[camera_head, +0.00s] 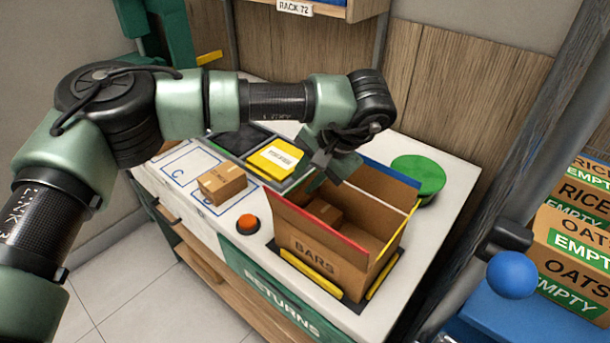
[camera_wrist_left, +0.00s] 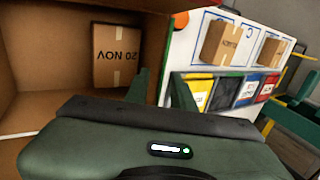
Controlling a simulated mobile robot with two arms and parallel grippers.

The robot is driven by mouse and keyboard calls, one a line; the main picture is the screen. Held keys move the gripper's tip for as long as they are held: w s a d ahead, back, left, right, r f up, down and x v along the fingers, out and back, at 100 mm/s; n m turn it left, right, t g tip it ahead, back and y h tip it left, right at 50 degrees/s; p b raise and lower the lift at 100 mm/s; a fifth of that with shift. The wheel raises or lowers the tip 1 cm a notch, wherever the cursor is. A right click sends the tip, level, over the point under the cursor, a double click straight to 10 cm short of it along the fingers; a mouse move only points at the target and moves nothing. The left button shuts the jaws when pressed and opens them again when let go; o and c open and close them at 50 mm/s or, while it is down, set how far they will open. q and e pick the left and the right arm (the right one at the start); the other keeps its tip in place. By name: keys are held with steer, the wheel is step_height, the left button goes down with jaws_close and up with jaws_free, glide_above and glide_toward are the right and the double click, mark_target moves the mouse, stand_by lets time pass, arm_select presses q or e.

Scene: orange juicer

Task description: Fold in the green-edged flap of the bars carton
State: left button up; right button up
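The bars carton (camera_head: 318,262) stands open-topped on the white counter, with a small brown box (camera_head: 325,212) inside. Its red-edged flap (camera_head: 300,222), blue-edged flap (camera_head: 385,182) and yellow-edged flap (camera_head: 404,232) stand up. The green-edged flap is at the carton's left end, largely hidden by my gripper; I cannot make out its angle. My left gripper (camera_head: 331,170) is at that end, pointing down. In the left wrist view its two green fingers (camera_wrist_left: 162,92) look apart, near the carton wall's edge; I cannot tell whether they touch. My right gripper is out of view.
An orange button (camera_head: 248,224), a small carton (camera_head: 222,183) and a tray with a yellow packet (camera_head: 274,158) lie left of the carton. A green round pad (camera_head: 418,176) lies behind it. A blue ball (camera_head: 512,274) and stacked oats cartons (camera_head: 572,262) stand at right.

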arm_select(q)
steer(key=shift+w+a+f, duration=0.2)
steer(key=shift+w+f, duration=0.05)
steer(key=shift+f, duration=0.25)
steer(key=shift+s, duration=0.1)
jaws_close()
stand_by(1.0)
